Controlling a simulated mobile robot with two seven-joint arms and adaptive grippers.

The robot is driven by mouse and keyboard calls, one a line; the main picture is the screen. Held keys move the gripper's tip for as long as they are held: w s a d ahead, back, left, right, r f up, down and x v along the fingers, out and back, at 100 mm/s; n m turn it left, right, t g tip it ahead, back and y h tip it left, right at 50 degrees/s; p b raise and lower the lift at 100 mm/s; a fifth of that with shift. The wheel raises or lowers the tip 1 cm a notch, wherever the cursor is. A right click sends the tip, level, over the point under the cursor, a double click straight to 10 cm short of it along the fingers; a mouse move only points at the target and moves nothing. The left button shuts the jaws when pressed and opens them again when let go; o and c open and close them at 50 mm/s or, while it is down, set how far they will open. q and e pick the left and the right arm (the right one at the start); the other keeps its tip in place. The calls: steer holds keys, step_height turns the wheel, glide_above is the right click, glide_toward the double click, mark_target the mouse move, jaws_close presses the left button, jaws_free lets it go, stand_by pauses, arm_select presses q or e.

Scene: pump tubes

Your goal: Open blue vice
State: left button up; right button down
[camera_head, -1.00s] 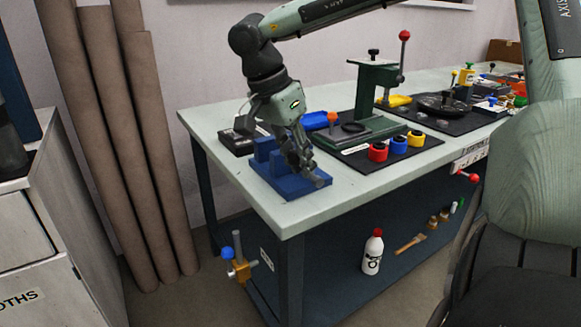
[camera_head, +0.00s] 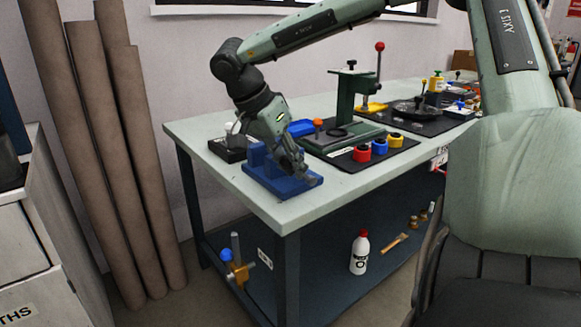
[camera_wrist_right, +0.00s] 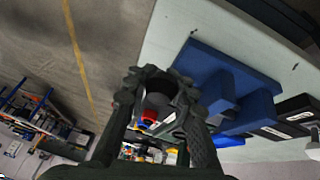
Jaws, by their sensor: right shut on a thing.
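The blue vice (camera_head: 258,183) sits at the near left corner of the table; it also shows in the right wrist view (camera_wrist_right: 226,62). My right gripper (camera_head: 301,172) reaches down at the vice's right side, in front of its blue block. In the right wrist view its fingers (camera_wrist_right: 158,85) close around a dark, rounded part beside the vice. That part looks like the vice's handle, but the fingers hide most of it. I cannot tell how wide the vice jaws are apart. My left gripper is not in view.
Red (camera_head: 362,152), blue (camera_head: 379,147) and yellow (camera_head: 395,140) pots stand to the right of the vice. A green press (camera_head: 345,95) stands behind them. A black box (camera_head: 229,149) lies left of the vice. A white bottle (camera_head: 360,253) stands on the lower shelf.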

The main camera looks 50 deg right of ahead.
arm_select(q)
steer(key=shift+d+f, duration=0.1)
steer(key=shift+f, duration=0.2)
arm_select(e)
steer(key=c, duration=1.3)
jaws_free()
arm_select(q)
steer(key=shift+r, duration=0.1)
arm_select(e)
steer(key=v, duration=1.2)
steer(key=shift+a, duration=0.1)
